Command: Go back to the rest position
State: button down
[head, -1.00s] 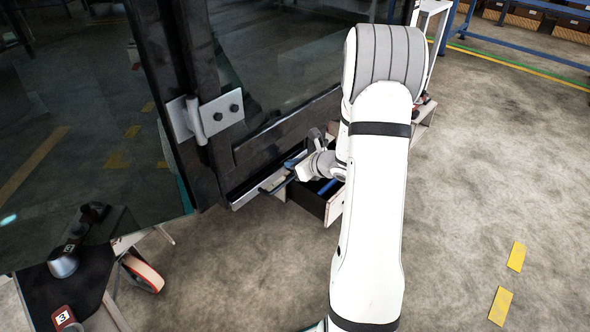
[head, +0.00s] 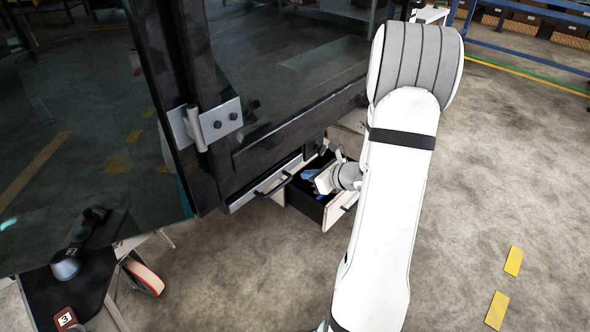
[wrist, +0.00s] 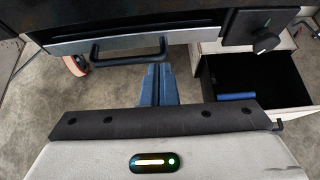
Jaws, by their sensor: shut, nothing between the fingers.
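My gripper (wrist: 158,86) shows in the wrist view as two blue fingers pressed together, with nothing between them. They point toward a panel with a black bar handle (wrist: 128,52) and sit apart from it, a little right of its middle. In the head view my white arm hides part of the scene, and the wrist is low in front of the cab, right of the same handle (head: 273,184).
An open drawer (wrist: 290,119) with a dark inside lies right of my gripper and holds a blue object (wrist: 237,97). The glazed black cab frame (head: 180,100) stands left of my arm. A trolley (head: 85,285) with an orange-rimmed wheel is at lower left. Floor at right is clear.

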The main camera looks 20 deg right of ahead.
jog(key=shift+p+v, duration=0.5)
jog(key=shift+v, duration=1.75)
